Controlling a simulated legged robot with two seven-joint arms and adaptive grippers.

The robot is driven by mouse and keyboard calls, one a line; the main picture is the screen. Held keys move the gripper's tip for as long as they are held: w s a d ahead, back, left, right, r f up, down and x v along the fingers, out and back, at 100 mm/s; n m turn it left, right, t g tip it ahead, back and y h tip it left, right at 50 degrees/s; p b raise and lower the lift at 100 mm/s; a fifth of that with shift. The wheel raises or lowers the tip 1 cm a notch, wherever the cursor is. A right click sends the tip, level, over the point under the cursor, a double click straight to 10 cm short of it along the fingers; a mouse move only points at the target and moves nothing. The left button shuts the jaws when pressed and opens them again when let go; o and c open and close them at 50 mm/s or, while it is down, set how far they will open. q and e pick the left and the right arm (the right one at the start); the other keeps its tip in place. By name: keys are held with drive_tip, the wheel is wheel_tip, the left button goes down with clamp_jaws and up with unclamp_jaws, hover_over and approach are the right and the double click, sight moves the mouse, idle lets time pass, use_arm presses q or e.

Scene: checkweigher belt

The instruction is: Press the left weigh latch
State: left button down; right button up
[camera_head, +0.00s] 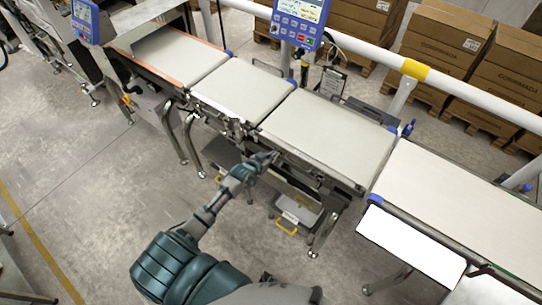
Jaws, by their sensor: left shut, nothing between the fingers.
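My left gripper (266,158) is shut and empty. It is at the front edge of the middle weigh belt (328,128), just below its left front corner. Small metal fittings line the front rail near the fingertips, but they are too small to tell which one is the left weigh latch. I cannot tell whether the fingers touch the rail. My left arm reaches up from the bottom of the view. My right gripper is not in view.
Flat belts run on both sides, a narrower belt (243,91) to the left and a long belt (467,217) to the right. A grey bin (298,209) sits under the frame. A blue control panel (300,21) and stacked cartons (441,42) stand behind.

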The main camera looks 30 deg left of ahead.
use_arm(q)
drive_tip(key=shift+s, duration=0.15)
drive_tip(key=shift+a+f, duration=0.15)
drive_tip(key=shift+f, duration=0.05)
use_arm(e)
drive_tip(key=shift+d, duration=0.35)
